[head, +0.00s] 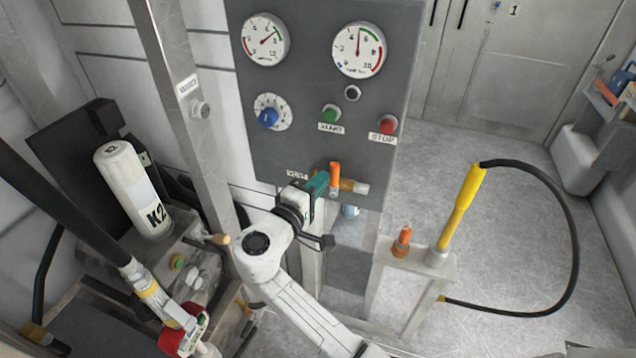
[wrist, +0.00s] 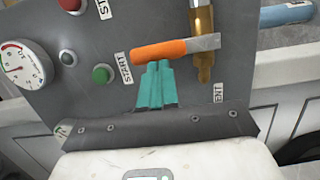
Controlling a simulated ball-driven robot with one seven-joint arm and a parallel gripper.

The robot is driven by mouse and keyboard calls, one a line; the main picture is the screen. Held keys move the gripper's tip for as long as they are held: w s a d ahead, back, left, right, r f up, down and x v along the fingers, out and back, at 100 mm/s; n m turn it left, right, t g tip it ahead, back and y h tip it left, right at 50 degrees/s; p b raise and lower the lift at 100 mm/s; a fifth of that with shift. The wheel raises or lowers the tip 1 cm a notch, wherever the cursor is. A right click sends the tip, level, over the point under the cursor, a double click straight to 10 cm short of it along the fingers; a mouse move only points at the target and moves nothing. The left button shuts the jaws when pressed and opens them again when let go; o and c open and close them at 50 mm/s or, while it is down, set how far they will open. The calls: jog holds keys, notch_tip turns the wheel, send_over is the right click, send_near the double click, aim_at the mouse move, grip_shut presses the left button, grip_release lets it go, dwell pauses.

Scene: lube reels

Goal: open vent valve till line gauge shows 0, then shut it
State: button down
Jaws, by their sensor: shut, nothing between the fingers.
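The vent valve has an orange lever (head: 335,176) and a brass body (head: 352,186) at the lower edge of the grey panel. In the wrist view the lever (wrist: 160,50) lies across the brass body (wrist: 204,40), near a VENT label (wrist: 218,95). My gripper (head: 319,181) is shut and empty, its teal fingers just left of the lever. In the wrist view the fingertips (wrist: 157,66) meet the lever's lower edge; I cannot tell whether they touch. Two gauges, left (head: 265,40) and right (head: 359,49), both have needles off zero; their name labels are unreadable.
A yellow-handled hose (head: 460,208) stands at right on a grey stand.

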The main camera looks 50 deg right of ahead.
jog(key=shift+s+d+m+b, duration=0.2)
jog(key=shift+s+m+b, duration=0.3)
jog(key=shift+m+b, duration=0.3)
jog(key=s+m+b, duration=0.1)
jog(key=m+y+b, duration=0.1)
jog(key=b, duration=0.1)
jog(key=shift+s+d+f+m, duration=0.1)
jog(key=shift+s+d+m, duration=0.2)
jog(key=shift+s+m, duration=0.1)
jog(key=s+d+f+m+t+y+b, duration=0.2)
jog(key=s+f+m+b, duration=0.2)
jog(key=m+b, duration=0.7)
jog(key=s+b, duration=0.1)
jog(key=b, duration=0.3)
jog(key=shift+t, duration=0.3)
jog(key=shift+s, duration=0.1)
jog(key=shift+r, duration=0.1)
